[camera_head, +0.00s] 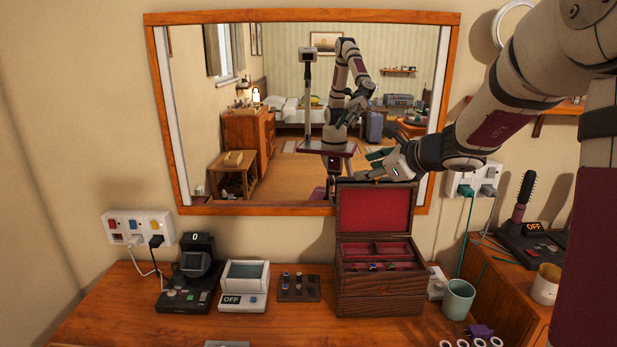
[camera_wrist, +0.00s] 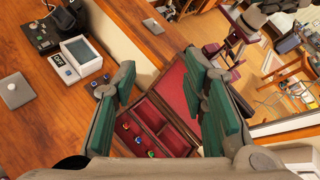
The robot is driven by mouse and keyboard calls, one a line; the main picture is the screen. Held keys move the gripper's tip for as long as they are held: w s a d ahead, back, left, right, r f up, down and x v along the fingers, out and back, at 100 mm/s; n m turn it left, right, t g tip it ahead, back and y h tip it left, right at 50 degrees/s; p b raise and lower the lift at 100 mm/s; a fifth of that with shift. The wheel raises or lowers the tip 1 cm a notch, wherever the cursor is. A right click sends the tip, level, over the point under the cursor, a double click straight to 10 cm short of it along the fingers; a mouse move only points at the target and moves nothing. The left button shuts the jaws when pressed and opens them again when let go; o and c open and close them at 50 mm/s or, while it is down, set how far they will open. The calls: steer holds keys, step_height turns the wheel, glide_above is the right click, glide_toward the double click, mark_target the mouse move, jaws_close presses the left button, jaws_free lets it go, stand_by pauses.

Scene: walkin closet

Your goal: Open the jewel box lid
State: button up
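The wooden jewel box (camera_head: 380,295) stands on the dresser below the mirror. Its lid (camera_head: 375,209) is raised about upright at the back, with the red lining facing forward. The red compartments are exposed and hold a few small items. My gripper (camera_head: 376,160) is just above the lid's top edge in the head view; I cannot tell whether it touches the lid. In the wrist view my gripper (camera_wrist: 163,74) has its green-padded fingers wide apart with nothing held. The lid's red lining (camera_wrist: 176,92) and the box's compartments (camera_wrist: 152,116) show between and below the fingers.
The mirror (camera_head: 260,110) is close behind the box. A small tray (camera_head: 299,288), a white device (camera_head: 244,286) and a black device (camera_head: 190,275) stand left. A greenish cup (camera_head: 458,299) stands right. Bare dresser top lies in front at left.

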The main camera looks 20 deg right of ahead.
steer(key=w+d+f+m+t+h, duration=0.1)
steer(key=w+d+f+m+h, duration=0.2)
steer(key=d, duration=0.4)
steer(key=w+d+f+m, duration=0.1)
steer(key=d+f+m, duration=0.2)
steer(key=d+m, duration=0.35)
steer(key=x, duration=1.3)
steer(key=shift+w+d+n, duration=0.25)
steer(key=shift+w+n, duration=0.2)
steer(key=shift+r, duration=0.1)
steer(key=shift+c, duration=0.3)
jaws_close()
